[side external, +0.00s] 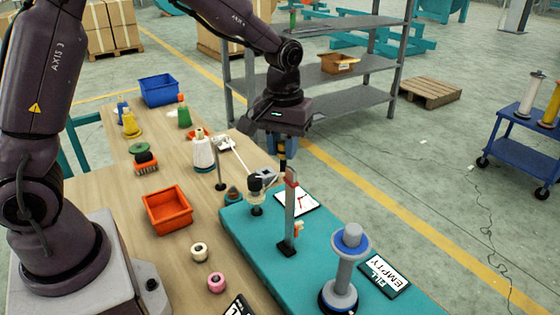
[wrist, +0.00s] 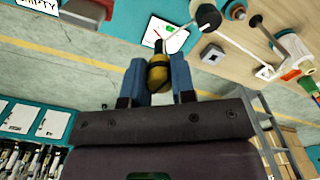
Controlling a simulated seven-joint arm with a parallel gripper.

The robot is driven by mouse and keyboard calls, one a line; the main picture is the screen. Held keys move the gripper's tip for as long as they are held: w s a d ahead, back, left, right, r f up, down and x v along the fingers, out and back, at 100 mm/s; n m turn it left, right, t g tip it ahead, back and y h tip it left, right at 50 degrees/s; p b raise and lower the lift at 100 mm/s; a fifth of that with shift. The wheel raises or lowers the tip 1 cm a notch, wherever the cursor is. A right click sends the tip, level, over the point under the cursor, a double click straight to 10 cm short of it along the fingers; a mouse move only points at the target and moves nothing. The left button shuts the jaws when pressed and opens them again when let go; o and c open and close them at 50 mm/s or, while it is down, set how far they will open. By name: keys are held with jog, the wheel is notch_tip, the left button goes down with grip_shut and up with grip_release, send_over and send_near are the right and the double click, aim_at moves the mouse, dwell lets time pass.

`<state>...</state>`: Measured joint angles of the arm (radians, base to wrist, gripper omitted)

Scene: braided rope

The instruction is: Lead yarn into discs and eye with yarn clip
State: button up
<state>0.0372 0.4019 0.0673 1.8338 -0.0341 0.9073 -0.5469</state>
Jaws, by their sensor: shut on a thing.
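My gripper (wrist: 159,80) is shut on the yarn clip (wrist: 157,73), a yellow body with a black tip, held between two blue fingers. In the side view my gripper (side external: 282,142) holds it above the teal bench, just behind the red-topped grey post (side external: 290,215). The black disc unit (side external: 256,184) stands left of that post; a round black part of it shows in the wrist view (wrist: 208,17). White yarn (side external: 240,157) runs from near the white cone (side external: 203,152) toward the discs. A thin pale line reaches from the clip's tip toward the black part. The eye is not clearly made out.
A grey spool with blue flanges (side external: 345,265) stands on the teal bench (side external: 248,256) at front right. A thin dark post (side external: 220,170) stands near the cone. An orange bin (side external: 167,209) and small yarn rolls (side external: 200,251) lie on the wooden table. A sign (side external: 388,275) lies beside the spool.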

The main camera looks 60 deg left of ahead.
jog(key=w+f+n, duration=0.1)
jog(key=f+n, duration=0.2)
jog(key=w+f+n, duration=0.1)
jog(key=f+n, duration=0.3)
jog(key=w+f+n, duration=0.1)
jog(key=f+n, duration=0.3)
jog(key=shift+w, duration=0.3)
dwell(0.4)
jog(key=w+d+r+m, duration=0.1)
jog(key=d+r+m, duration=0.2)
jog(key=d, duration=0.3)
jog(key=w+d+r+m, duration=0.1)
jog(key=d+r+m, duration=0.2)
jog(key=d+m, duration=0.2)
jog(key=shift+d+r+m, duration=0.3)
jog(key=shift+d+m, duration=0.1)
jog(key=shift+d, duration=0.8)
jog(key=shift+f, duration=0.1)
